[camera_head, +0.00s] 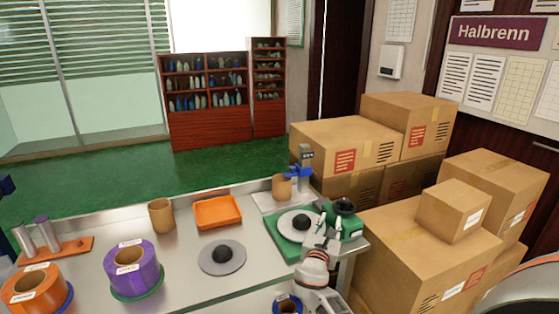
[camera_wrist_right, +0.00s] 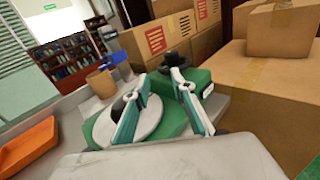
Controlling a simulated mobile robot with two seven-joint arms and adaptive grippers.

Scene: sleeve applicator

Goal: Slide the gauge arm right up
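The gauge is a grey post (camera_head: 305,157) on a pale base plate at the back right of the bench. Its blue gauge arm (camera_head: 297,172) sits low on the post, just above a brown cardboard core (camera_head: 282,188). In the right wrist view the blue arm (camera_wrist_right: 116,56) and the core (camera_wrist_right: 101,84) show small, beyond the fingers. My right gripper (camera_head: 325,228) is open and empty, over the green device in front of the gauge. Its two fingers (camera_wrist_right: 160,88) are spread apart in the wrist view.
The green device (camera_head: 284,246) carries a white disc and a black knob (camera_head: 344,206). An orange tray (camera_head: 217,211), another core (camera_head: 161,215), a grey disc (camera_head: 221,257) and purple and orange rolls (camera_head: 145,262) stand left. Cardboard boxes (camera_head: 345,142) are stacked behind and right.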

